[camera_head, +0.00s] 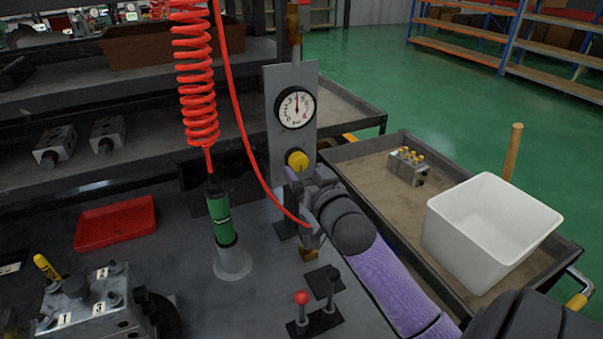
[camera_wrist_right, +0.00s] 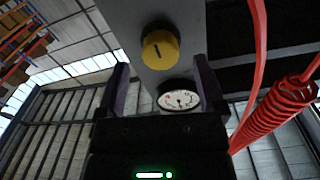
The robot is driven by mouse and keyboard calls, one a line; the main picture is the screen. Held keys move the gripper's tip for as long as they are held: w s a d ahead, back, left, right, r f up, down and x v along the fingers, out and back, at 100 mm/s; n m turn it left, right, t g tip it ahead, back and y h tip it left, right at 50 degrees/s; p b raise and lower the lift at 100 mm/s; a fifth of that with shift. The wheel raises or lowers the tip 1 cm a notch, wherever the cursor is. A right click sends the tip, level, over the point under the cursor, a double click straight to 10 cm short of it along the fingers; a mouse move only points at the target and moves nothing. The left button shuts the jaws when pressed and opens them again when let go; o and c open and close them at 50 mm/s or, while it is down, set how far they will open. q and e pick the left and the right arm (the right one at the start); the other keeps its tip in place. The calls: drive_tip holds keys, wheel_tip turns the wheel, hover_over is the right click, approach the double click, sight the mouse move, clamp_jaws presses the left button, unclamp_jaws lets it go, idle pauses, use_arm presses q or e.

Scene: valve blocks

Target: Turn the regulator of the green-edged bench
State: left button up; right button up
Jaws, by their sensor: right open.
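The regulator is a yellow round knob (camera_head: 297,160) on an upright grey plate (camera_head: 277,81), below a white dial gauge (camera_head: 295,107). In the right wrist view the knob (camera_wrist_right: 160,49) has a dark line on its face, and the gauge (camera_wrist_right: 180,99) shows too. My right gripper (camera_head: 301,178) is just below and in front of the knob. In the right wrist view its two fingers (camera_wrist_right: 161,64) are apart, one to each side, with nothing between them gripped. The bench (camera_head: 180,268) is dark grey; I cannot make out a green edge. My left gripper is out of view.
A red tray (camera_head: 115,223) and a numbered valve block (camera_head: 95,305) are on the bench. A red-knobbed lever (camera_head: 302,298) stands in front. A white bin (camera_head: 490,230) is right.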

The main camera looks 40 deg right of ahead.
drive_tip(key=shift+x, duration=1.2)
clamp_jaws()
